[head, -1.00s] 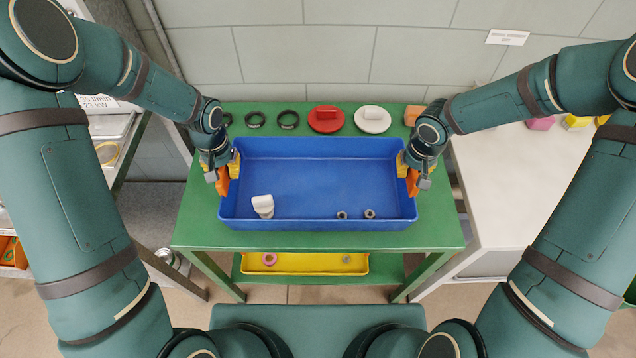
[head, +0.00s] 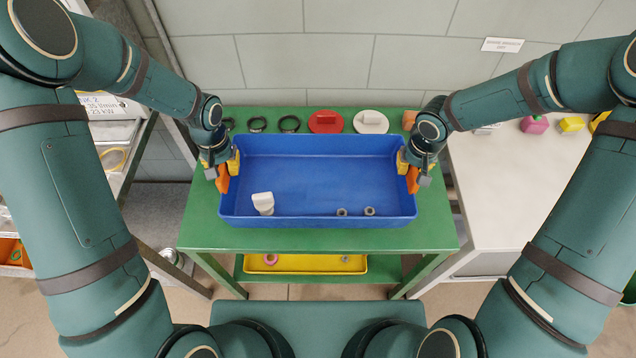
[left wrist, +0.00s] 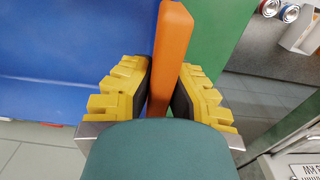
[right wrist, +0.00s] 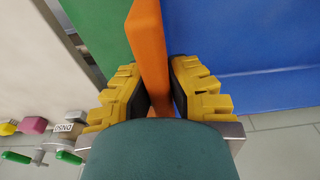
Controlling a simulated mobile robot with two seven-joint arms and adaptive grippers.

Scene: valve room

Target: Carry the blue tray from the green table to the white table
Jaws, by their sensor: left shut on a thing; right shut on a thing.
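The blue tray (head: 310,175) is level above the green table (head: 200,225), apparently clear of its top. It carries a white T-shaped piece (head: 263,203) and two small grey nuts (head: 342,212) (head: 369,211). My left gripper (head: 223,173) is shut on the tray's left orange handle, which shows between the yellow fingers in the left wrist view (left wrist: 171,55). My right gripper (head: 411,173) is shut on the right orange handle, seen in the right wrist view (right wrist: 148,50). The white table (head: 495,190) stands to the right, partly hidden by my right arm.
Black rings (head: 290,124), a red lid (head: 325,121), a white lid (head: 370,121) and an orange block (head: 410,119) lie along the green table's back edge. A yellow tray (head: 305,264) sits below. Coloured pieces (head: 534,124) stand at the white table's back. Shelves (head: 125,150) are left.

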